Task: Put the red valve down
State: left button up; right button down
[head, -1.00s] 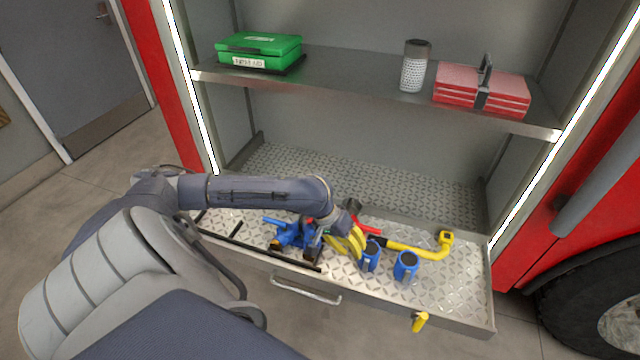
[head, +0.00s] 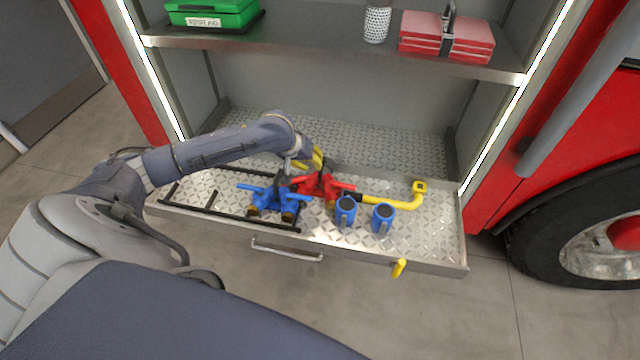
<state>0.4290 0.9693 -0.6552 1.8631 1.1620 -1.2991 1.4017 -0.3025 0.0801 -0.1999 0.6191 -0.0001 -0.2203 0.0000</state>
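The red valve (head: 327,186) sits at the drawer tray (head: 430,237), just right of and behind the blue valve (head: 272,198). It looks upright, with its arms out to the sides. My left gripper (head: 312,161), with yellow fingers, is at the top of the red valve, coming from the left. The fingers overlap the valve's top, so I cannot tell whether they grip it or stand apart. Whether the valve's base rests fully on the tray is partly hidden by the blue valve. My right gripper is not in view.
Two blue cups (head: 346,211) stand right of the valves, with a yellow bent pipe tool (head: 395,202) behind them. Black rails (head: 240,220) lie on the tray's left. The tray's right end is clear. A shelf (head: 330,52) overhangs behind.

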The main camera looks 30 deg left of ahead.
pick_arm(q)
send_over(320, 181)
jog(key=shift+s+d+f, duration=0.1)
jog(key=shift+f, duration=1.65)
jog(key=shift+s+d+f, duration=0.1)
jog(key=shift+f, duration=1.6)
jog(key=shift+c, duration=0.2)
grip_shut()
jog(key=shift+w+r, duration=0.15)
jog(key=shift+r, duration=0.05)
